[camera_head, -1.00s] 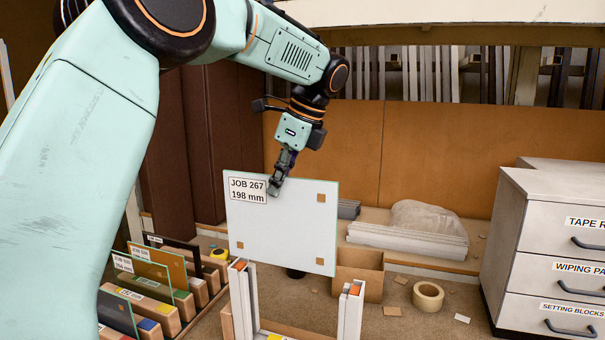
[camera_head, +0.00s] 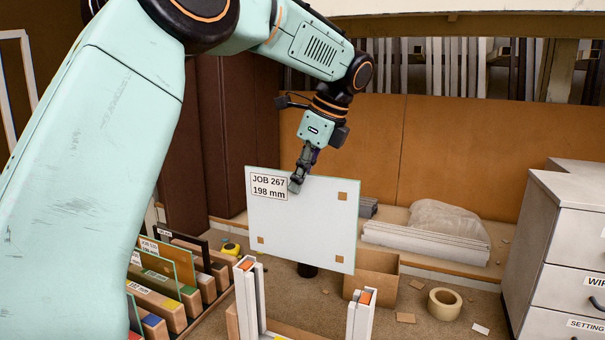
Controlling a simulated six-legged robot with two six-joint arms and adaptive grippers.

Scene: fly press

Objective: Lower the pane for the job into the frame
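A pale glass pane (camera_head: 303,222) carries a label reading "JOB 267 198 mm" and small brown corner pads. My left gripper (camera_head: 296,184) is shut on the pane's top edge, near the label, and holds it upright with a slight tilt. A white frame (camera_head: 360,318) with two uprights and orange pieces at their tops stands below, cut off by the bottom edge of the view. The pane's lower edge shows near the height of the upright tops; whether it touches them I cannot tell. My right gripper is not in view.
A rack of labelled panes (camera_head: 178,262) stands at the lower left. A cardboard box (camera_head: 374,275) is behind the frame, and a tape roll (camera_head: 444,303) lies on the floor at right. A white drawer cabinet (camera_head: 560,240) stands at the right edge.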

